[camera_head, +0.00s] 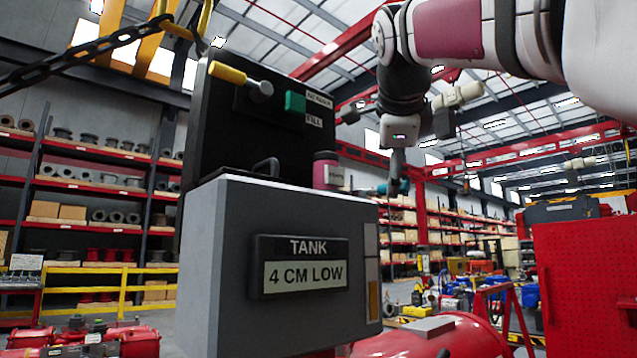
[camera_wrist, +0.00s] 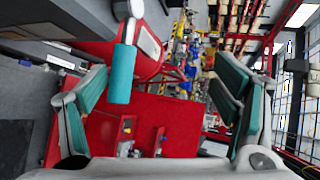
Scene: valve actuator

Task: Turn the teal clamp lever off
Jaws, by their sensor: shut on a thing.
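The teal clamp lever (camera_wrist: 122,74) shows in the wrist view as a teal cylindrical grip on a light grey shaft. It lies between my gripper's two fingers, nearer the left one. My gripper (camera_wrist: 160,95) has teal pads and is shut on the lever, though the pads look well apart and the contact points are not clear. In the head view my gripper (camera_head: 396,180) is small, just right of the grey tank box. Teal shows at its tip, and I cannot tell there whether it is lever or pad.
The grey box (camera_head: 215,270) has a sign (camera_head: 305,268) reading "TANK 4 CM LOW". Behind it stands a black panel (camera_head: 225,130) with a yellow handle (camera_head: 228,73) and a teal block (camera_head: 295,102). A red pegboard (camera_head: 590,270) is at right.

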